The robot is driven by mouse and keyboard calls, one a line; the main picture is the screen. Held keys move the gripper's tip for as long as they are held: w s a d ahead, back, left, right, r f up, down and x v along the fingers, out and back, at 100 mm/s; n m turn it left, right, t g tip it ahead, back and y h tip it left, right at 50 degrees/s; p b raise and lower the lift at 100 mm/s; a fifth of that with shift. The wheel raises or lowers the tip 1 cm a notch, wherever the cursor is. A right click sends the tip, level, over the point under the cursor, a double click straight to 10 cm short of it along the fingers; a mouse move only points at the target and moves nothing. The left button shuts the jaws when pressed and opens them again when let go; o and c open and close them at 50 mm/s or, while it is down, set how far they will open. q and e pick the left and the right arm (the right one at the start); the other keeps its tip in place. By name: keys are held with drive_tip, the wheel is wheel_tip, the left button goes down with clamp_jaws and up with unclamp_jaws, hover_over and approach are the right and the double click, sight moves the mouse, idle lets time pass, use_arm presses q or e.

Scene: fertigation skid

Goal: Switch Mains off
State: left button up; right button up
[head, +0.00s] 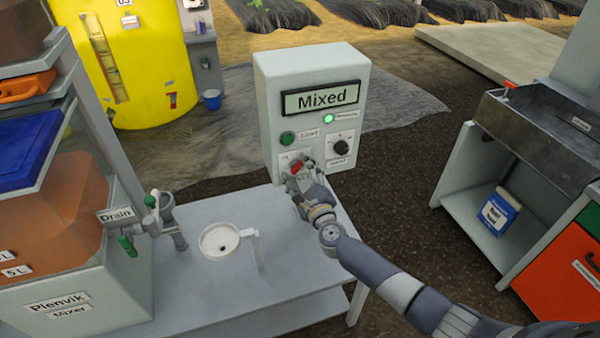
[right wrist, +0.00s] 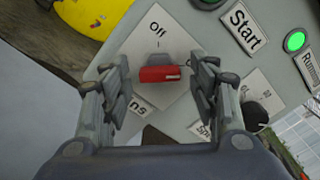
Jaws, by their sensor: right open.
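The grey control box (head: 268,90) stands at the far end of the bench, its display reading "Mixed". The red Mains switch handle (head: 297,166) is low on the left of its front, partly covered by my right gripper (head: 300,182). In the right wrist view the red handle (right wrist: 160,74) lies crosswise below the "Off" mark (right wrist: 157,26) on its pale plate. My right gripper (right wrist: 158,82) is open, with one finger on each side of the handle and a visible gap on both sides. The Mains label is mostly hidden. My left gripper is not in view.
A green Start button (head: 287,138), a lit green lamp (head: 328,118) and a black selector knob (head: 341,146) are close to the switch. A white funnel cup (head: 219,241) and the Drain valve (head: 126,243) are on the left.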

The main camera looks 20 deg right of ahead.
drive_tip(key=shift+c, duration=0.6)
drive_tip(key=c, duration=0.9)
drive_tip(key=shift+c, duration=0.2)
drive_tip(key=n+p, duration=0.2)
drive_tip(key=n, duration=0.1)
drive_tip(key=shift+r+n, duration=0.1)
drive_tip(key=shift+n, duration=0.3)
drive_tip(key=n+p, duration=0.2)
drive_tip(key=n, duration=0.2)
drive_tip(key=shift+n, duration=0.3)
drive_tip(key=n+p, duration=0.1)
drive_tip(key=n, duration=0.3)
drive_tip(key=shift+n, duration=0.3)
drive_tip(key=n+p, duration=0.1)
drive_tip(key=n, duration=0.3)
drive_tip(key=shift+n, duration=0.3)
